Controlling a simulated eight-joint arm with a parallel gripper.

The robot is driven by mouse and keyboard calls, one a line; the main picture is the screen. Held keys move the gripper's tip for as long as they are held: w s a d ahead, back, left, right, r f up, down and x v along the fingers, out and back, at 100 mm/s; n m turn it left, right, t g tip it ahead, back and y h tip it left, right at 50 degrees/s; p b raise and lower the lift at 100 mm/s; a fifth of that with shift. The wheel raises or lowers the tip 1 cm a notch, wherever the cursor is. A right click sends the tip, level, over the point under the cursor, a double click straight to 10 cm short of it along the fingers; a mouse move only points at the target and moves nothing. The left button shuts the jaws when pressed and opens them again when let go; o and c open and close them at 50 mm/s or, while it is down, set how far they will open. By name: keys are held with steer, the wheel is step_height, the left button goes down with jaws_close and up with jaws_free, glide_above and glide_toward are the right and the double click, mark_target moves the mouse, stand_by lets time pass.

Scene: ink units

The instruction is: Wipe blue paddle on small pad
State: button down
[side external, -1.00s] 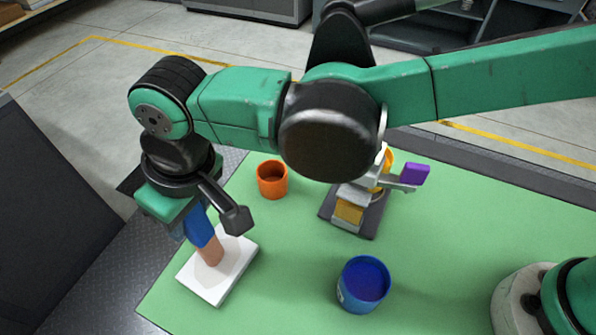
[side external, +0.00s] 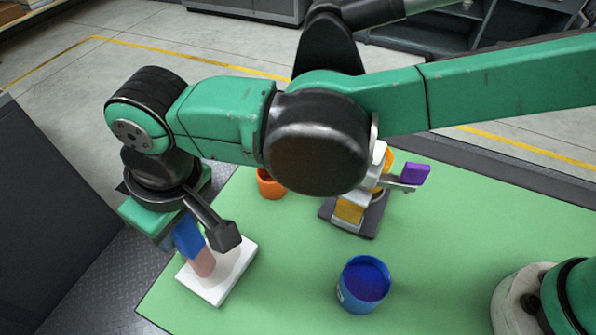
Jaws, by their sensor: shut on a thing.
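My gripper (side external: 176,232) is shut on the blue paddle (side external: 188,240) above the left end of the green table. The paddle has a blue upper part and a pinkish-brown lower part (side external: 203,263). Its lower end is over the left part of the small white pad (side external: 231,273) and appears to touch it. The paddle leans a little. My gripper's fingers are mostly hidden by my wrist and by the paddle.
A blue cup (side external: 364,283) with dark blue inside stands right of the pad. An orange cup (side external: 270,184) is partly hidden behind my arm. A stand (side external: 352,211) with yellow parts and a purple-ended piece (side external: 416,174) is further back.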

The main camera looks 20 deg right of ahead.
steer(key=shift+w+d, duration=0.75)
steer(key=shift+d, duration=0.2)
steer(key=shift+w+d, duration=0.75)
steer(key=shift+d, duration=0.2)
step_height(320, 180, up, 6)
steer(key=shift+f, duration=0.1)
steer(key=w+d+r+m, duration=0.15)
steer(key=w+d, duration=0.25)
steer(key=d, duration=0.4)
steer(key=w+d+r+m, duration=0.1)
steer(key=w+d+m, duration=0.15)
steer(key=d, duration=0.45)
steer(key=d+m+t+h, duration=0.1)
steer(key=d+m, duration=0.3)
steer(key=d, duration=1.5)
steer(key=shift+s+d+r+h, duration=0.3)
steer(key=shift+s+h, duration=0.1)
steer(key=shift+s, duration=0.05)
